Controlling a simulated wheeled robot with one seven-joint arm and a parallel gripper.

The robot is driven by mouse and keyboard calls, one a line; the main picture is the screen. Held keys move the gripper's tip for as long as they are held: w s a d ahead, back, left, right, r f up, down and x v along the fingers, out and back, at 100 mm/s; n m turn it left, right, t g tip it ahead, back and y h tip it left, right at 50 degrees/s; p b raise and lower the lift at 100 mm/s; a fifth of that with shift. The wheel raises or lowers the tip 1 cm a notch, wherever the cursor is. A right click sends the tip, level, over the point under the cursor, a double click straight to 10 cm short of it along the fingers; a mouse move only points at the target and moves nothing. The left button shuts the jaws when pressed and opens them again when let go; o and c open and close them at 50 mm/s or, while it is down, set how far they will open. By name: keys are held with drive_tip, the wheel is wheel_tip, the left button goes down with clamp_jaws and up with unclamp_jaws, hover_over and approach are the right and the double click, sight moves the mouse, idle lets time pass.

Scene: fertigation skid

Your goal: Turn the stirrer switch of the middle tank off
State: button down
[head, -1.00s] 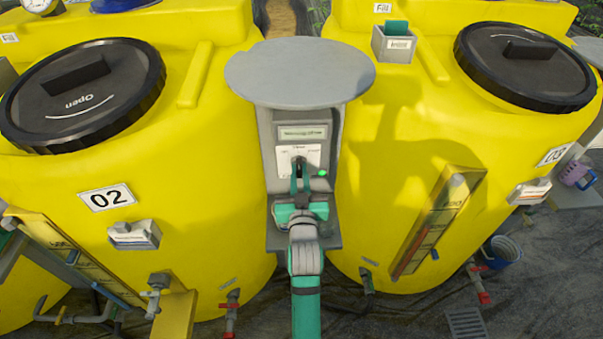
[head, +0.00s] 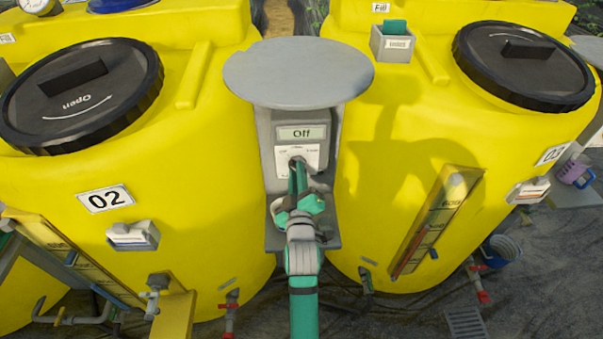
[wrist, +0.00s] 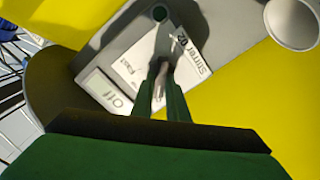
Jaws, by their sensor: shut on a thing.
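The stirrer control box (head: 264,128) stands between two yellow tanks, under a round grey hood. Its display (head: 301,133) reads "Off". Below it is a white switch plate (head: 311,155), which shows "Stirrer 02" in the wrist view (wrist: 191,50). My gripper (head: 297,165) is in front of the plate, with its green fingers shut on the switch knob (wrist: 160,80). The fingers hide most of the knob. In the wrist view the fingers (wrist: 160,72) look turned relative to the plate. The indicator lamp shows dark green in the wrist view (wrist: 160,13).
Tank 02 (head: 200,150) is on the left and tank 03 (head: 400,130) on the right, close on both sides of the box. The grey hood (head: 298,72) overhangs the switch. A small grey holder (head: 391,43) is on tank 03.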

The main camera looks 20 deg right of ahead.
drive_tip(key=shift+a+f+n, duration=0.1)
drive_tip(key=shift+a+n, duration=0.05)
drive_tip(key=shift+n, duration=0.15)
drive_tip(key=shift+s, duration=0.1)
drive_tip(key=c, duration=1.7)
unclamp_jaws()
drive_tip(key=shift+c, duration=0.2)
drive_tip(key=v, duration=1)
drive_tip(key=shift+s, duration=0.45)
drive_tip(key=s+a+f+m+y, duration=0.1)
drive_tip(key=s+a+f, duration=0.3)
drive_tip(key=s, duration=0.4)
drive_tip(key=s+a+f+m+g+y, duration=0.1)
drive_tip(key=s+a+f+m, duration=0.1)
drive_tip(key=s+a+f, duration=0.35)
drive_tip(key=s+a+f+m+y, duration=0.1)
drive_tip(key=s+a+f+y, duration=0.15)
drive_tip(key=s, duration=0.65)
drive_tip(key=s+a+m+g, duration=0.1)
drive_tip(key=s+a+m, duration=0.1)
drive_tip(key=s, duration=0.9)
drive_tip(key=shift+a+r+y, duration=0.2)
drive_tip(key=shift+a+y, duration=0.15)
drive_tip(key=shift+a, duration=0.35)
